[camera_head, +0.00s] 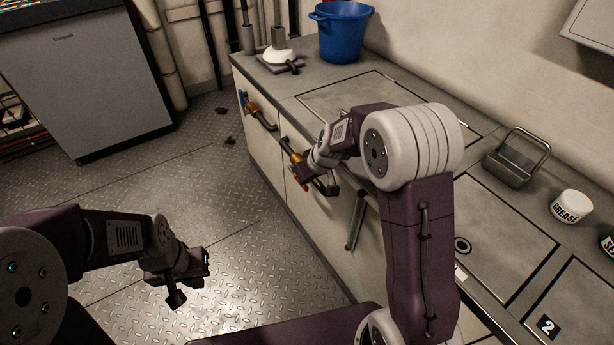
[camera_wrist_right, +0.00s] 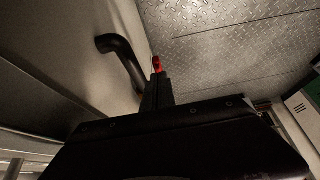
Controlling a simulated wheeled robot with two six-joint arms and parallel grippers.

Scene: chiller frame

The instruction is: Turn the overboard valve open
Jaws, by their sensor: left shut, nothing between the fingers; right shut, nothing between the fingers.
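A brass valve body (camera_head: 296,158) with a red part (camera_head: 304,186) is on a dark pipe on the front of the counter. A second valve with a blue handle (camera_head: 243,97) is on another pipe farther back. I cannot read which is the overboard valve. My right gripper (camera_head: 327,186) is shut and empty, close beside the red part; my arm partly hides this valve. In the right wrist view the red part (camera_wrist_right: 157,65) shows at the tip of my dark gripper (camera_wrist_right: 157,88); contact is unclear. My left gripper (camera_head: 190,280) is shut and empty over the floor.
The counter carries a blue bucket (camera_head: 340,32), a white funnel-like item (camera_head: 279,54), a metal basket (camera_head: 516,158) and a grease jar (camera_head: 571,207). A black curved pipe (camera_wrist_right: 120,52) runs beside my right gripper.

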